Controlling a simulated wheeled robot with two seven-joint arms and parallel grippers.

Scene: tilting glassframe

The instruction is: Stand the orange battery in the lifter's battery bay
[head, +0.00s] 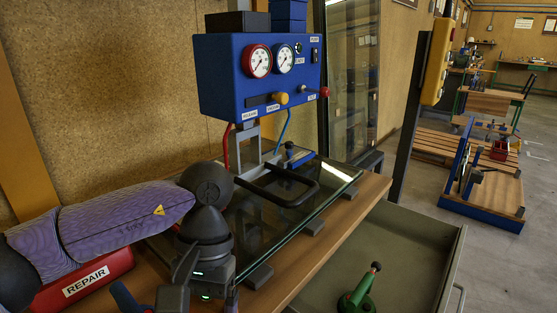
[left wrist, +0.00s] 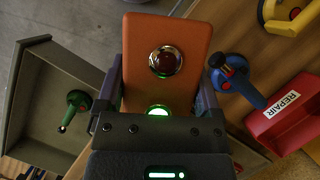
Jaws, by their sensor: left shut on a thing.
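The orange battery (left wrist: 185,75) fills the middle of the left wrist view, an upright-looking orange block with a shiny round button. My left gripper (left wrist: 158,82) is shut on it, one finger along each side. In the head view, my left gripper body (head: 207,270) is low, in front of the glass pane's near end; the battery is not visible there. The lifter (head: 262,75) is a blue box with two gauges, levers and a black loop handle, standing over the glass. Blue and black blocks sit on its top; I cannot tell which part is the battery bay. My right gripper is not in view.
A glass pane (head: 270,225) lies on dark pads on the wooden bench (head: 325,245). A red REPAIR box (head: 88,283) is at the left. A grey open drawer (head: 400,245) holds a green tool (head: 359,290). A blue tool (left wrist: 235,80) lies on the bench near the battery.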

